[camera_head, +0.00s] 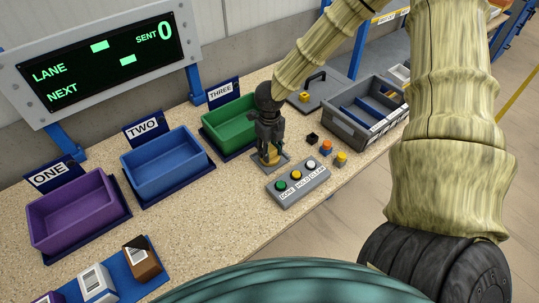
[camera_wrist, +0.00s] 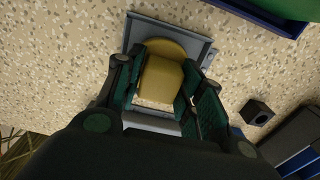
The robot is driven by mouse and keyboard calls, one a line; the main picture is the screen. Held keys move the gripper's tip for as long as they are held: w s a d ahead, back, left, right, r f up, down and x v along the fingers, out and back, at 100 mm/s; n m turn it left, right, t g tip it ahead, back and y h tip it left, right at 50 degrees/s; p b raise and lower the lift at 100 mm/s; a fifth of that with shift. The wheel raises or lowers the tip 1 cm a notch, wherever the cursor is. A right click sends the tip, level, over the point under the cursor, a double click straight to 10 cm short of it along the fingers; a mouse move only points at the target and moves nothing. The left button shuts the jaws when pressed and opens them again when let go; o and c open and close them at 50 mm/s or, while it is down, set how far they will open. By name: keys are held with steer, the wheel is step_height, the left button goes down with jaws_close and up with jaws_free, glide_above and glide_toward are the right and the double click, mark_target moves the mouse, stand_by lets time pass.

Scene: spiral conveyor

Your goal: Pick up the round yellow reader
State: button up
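The round yellow reader (camera_head: 271,158) stands on a small grey square plate (camera_head: 284,165) on the speckled table, in front of the green bin. In the wrist view the reader (camera_wrist: 163,72) shows a round end and a blockier near part, over its grey plate (camera_wrist: 200,45). My gripper (camera_head: 267,128) points down over it. In the wrist view my gripper's fingers (camera_wrist: 160,85) stand on both sides of the reader, apart from each other. Whether the pads touch the reader is hard to tell. In the head view the fingers hide much of it.
A button box (camera_head: 297,184) stands just in front, with a small black cube (camera_head: 312,138) and orange and yellow buttons (camera_head: 340,158) to the right. The green bin (camera_head: 229,122) is close behind. Blue (camera_head: 165,165) and purple (camera_head: 75,215) bins stand left; a grey tray (camera_head: 352,135) stands right.

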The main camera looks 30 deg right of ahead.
mark_target(270, 148)
steer(key=c, duration=0.5)
steer(key=shift+o, duration=0.2)
steer(key=shift+r+b, duration=1.05)
steer(key=shift+r, duration=3.95)
steer(key=o, duration=0.4)
steer(key=shift+c, duration=1.1)
